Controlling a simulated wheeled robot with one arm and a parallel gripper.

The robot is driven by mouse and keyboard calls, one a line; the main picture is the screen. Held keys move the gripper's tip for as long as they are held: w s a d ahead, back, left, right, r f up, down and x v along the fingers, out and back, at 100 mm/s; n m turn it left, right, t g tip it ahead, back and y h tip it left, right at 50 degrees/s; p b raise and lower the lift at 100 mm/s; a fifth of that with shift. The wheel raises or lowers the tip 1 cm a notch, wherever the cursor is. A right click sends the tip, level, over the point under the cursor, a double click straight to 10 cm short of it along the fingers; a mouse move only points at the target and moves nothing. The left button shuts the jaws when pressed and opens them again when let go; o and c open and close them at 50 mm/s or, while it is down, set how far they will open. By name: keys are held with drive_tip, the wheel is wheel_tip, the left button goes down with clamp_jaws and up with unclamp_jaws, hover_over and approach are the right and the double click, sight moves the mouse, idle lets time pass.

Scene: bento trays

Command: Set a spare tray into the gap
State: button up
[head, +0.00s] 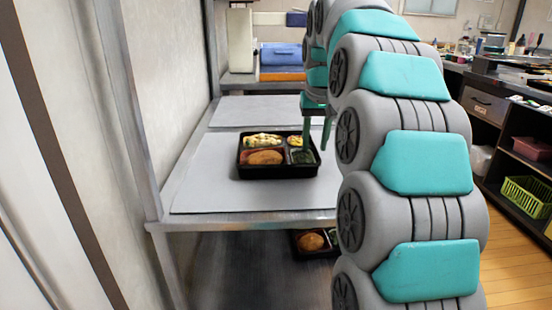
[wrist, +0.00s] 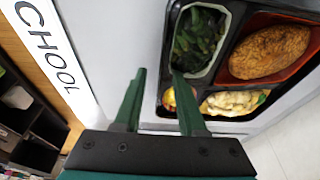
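A black bento tray (head: 278,172) with yellow, brown and green food in several compartments sits on the grey mat of the table. The tray also shows at the right of the wrist view (wrist: 229,45), with dark greens, a brown fried piece and a pale yellow food. My gripper (head: 317,133) points down at the tray's right side. In the wrist view my gripper (wrist: 159,73) is open with a clear gap between its green fingers. One finger overlaps the tray; the other shows outside its edge. Contact cannot be told. A second tray (head: 315,254) on the lower shelf is partly hidden by my arm.
The table mat (head: 205,190) is bare left of the tray. Another grey mat (head: 245,112) lies empty behind. A metal post (head: 133,100) stands at the left. A blue box (head: 281,55) is at the back.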

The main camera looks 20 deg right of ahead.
clamp_jaws()
idle(1.4)
